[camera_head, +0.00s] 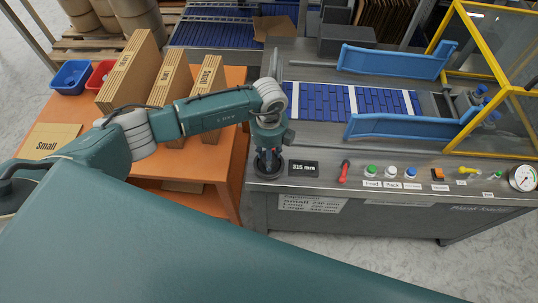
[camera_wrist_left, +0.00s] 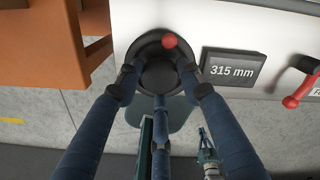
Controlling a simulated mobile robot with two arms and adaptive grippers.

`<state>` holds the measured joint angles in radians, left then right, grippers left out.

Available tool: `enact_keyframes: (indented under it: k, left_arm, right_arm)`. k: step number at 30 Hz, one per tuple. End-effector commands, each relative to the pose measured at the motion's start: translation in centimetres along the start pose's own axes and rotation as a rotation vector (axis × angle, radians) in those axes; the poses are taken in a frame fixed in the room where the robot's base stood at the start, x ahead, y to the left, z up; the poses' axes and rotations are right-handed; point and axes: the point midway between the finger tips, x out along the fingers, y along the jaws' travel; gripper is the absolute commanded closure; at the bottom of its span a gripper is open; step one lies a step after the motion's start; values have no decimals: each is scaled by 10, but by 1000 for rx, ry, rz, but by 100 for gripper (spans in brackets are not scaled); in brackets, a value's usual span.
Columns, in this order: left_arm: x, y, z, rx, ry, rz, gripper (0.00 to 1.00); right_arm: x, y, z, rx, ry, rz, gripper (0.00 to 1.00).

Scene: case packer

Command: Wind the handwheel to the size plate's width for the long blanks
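The black handwheel (camera_wrist_left: 152,48) with a red knob (camera_wrist_left: 170,41) sits at the left end of the machine's panel. My left gripper (camera_head: 268,158) is over it, and in the left wrist view its fingers (camera_wrist_left: 160,75) close round the wheel's rim. In the head view the wheel is mostly hidden by the gripper. The display (camera_head: 304,169) beside it reads 315 mm, also in the left wrist view (camera_wrist_left: 233,68). The size plate (camera_head: 311,204) on the front face lists Small, Long and Large; its numbers are too small to read surely.
A red lever (camera_head: 344,171) and several coloured buttons (camera_head: 391,172) lie right of the display. Upright cardboard blanks (camera_head: 128,72) stand on the orange table (camera_head: 232,170) at left. Blue guides (camera_head: 395,62) flank the blue conveyor (camera_head: 330,101).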

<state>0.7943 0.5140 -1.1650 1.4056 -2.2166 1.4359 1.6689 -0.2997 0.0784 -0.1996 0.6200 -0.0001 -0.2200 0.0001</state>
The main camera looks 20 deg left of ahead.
Motion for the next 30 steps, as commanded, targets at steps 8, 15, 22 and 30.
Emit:
enact_keyframes:
  k: [8,15,22,30]
  left_arm:
    - [1,0,0,27,0,-1,89]
    - [2,0,1,150,-2,-1,89]
    - [3,-1,1,348,-2,-3,89]
    - [4,0,1,583,-2,-1,89]
  right_arm:
    - [3,0,0,0,0,0,100]
    - [15,0,2,-1,0,0,100]
    - [33,0,3,-1,0,0,100]
    - [55,0,5,-1,0,0,100]
